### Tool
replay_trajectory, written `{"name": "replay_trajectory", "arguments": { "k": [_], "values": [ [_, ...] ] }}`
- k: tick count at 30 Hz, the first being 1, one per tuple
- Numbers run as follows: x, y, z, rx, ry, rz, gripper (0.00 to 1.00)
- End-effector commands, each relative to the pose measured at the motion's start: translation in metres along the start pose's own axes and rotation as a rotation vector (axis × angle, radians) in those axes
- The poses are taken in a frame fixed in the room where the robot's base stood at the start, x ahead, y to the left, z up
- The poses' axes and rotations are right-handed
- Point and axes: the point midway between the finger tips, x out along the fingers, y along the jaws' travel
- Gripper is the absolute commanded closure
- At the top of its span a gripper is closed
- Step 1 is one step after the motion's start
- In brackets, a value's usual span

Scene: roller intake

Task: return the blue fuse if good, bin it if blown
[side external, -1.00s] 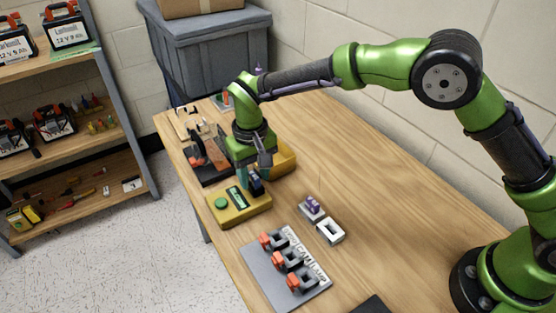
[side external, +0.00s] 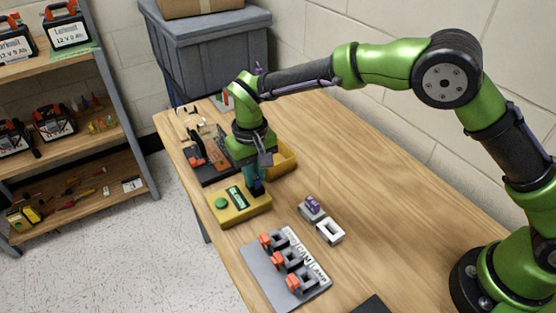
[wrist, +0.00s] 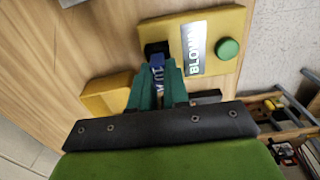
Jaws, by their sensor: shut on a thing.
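The yellow tester (side external: 238,212) sits near the table's left edge, with a green button and a small display. In the wrist view the tester's (wrist: 225,20) display (wrist: 194,48) reads "BLOWN", its last letter partly cut off. The blue fuse (wrist: 156,62) stands at the tester's dark slot. My gripper (wrist: 158,72) is shut on it; in the side view my gripper (side external: 255,187) points down over the tester's far right part. The fingers hide much of the fuse, and I cannot tell how deep it sits. A yellow open bin (side external: 284,161) stands just behind the gripper.
A purple fuse (side external: 313,204) sits in a light holder, beside a white block with an empty opening (side external: 330,231). A grey board (side external: 262,281) carries three orange-handled clips with labels.

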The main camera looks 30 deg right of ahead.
Motion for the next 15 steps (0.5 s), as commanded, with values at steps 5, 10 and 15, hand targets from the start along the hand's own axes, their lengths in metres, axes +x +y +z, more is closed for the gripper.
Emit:
{"name": "replay_trajectory", "arguments": {
  "k": [5, 10, 15],
  "values": [
    [-0.007, 0.000, 0.000, 0.000, 0.002, -0.001, 1.00],
    [-0.014, 0.000, -0.001, -0.001, 0.003, -0.002, 1.00],
    [-0.019, 0.000, 0.000, 0.000, 0.001, -0.001, 1.00]
  ]
}}
